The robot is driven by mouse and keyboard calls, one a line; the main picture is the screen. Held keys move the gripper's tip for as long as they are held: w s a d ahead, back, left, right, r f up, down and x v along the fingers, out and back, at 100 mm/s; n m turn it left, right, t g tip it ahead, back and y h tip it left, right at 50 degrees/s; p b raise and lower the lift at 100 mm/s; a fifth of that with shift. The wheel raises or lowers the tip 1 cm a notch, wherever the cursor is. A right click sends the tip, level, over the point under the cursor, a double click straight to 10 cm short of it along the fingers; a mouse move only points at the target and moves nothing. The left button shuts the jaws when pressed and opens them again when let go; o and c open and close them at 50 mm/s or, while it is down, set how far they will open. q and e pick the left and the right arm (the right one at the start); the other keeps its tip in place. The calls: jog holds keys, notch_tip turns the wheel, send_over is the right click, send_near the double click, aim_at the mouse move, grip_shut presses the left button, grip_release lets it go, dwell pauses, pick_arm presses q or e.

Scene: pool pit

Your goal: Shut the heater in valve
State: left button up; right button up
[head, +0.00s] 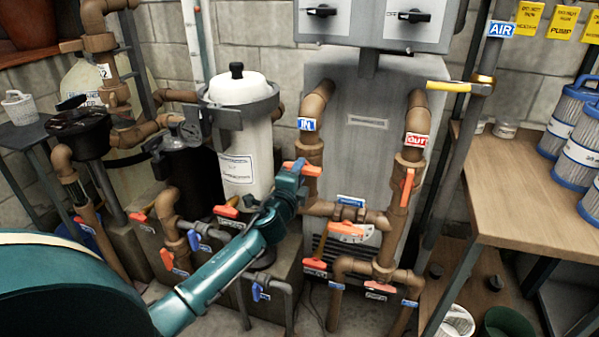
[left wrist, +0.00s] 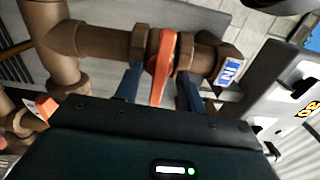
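The heater in valve is on the brown pipe with the blue IN label (head: 307,125). Its orange handle (head: 312,171) is partly hidden by my left gripper (head: 298,168) in the head view. In the left wrist view the orange handle (left wrist: 163,65) lies across the pipe, between the two blue fingers of my left gripper (left wrist: 159,88). The fingers are apart, one on each side of the handle, with a gap showing on the left side. Whether the right-side finger touches it I cannot tell. My right gripper is not in view.
The OUT pipe (head: 407,165) with its orange handle stands right of the IN pipe. The grey heater (head: 365,90) is behind. A white filter canister (head: 240,140) stands left. Other pipes and orange handles crowd below. A wooden table (head: 530,190) is at right.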

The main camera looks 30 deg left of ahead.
pick_arm(q)
jog(key=p+v, duration=0.1)
jog(key=v, duration=0.6)
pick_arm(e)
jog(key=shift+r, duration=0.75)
pick_arm(q)
jog(key=shift+d+p, duration=0.1)
jog(key=shift+p, duration=0.25)
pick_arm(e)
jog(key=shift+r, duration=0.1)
pick_arm(q)
jog(key=s+d+f+n+g+h+p, duration=0.3)
jog(key=s+d+n+p, duration=0.2)
jog(key=s+d, duration=0.5)
jog(key=s+d+f+n+g+h+p, duration=0.3)
jog(key=s+d+n+p, duration=0.3)
jog(key=s+d, duration=0.4)
jog(key=s+n+g+h, duration=0.1)
jog(key=s, duration=0.3)
jog(key=shift+s+d+n+p, duration=0.15)
jog(key=shift+s+n+p, duration=0.15)
jog(key=shift+n, duration=0.1)
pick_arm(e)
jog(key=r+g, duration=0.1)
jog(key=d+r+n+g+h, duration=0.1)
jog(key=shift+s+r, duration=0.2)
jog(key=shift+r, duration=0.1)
pick_arm(q)
jog(key=shift+f, duration=0.15)
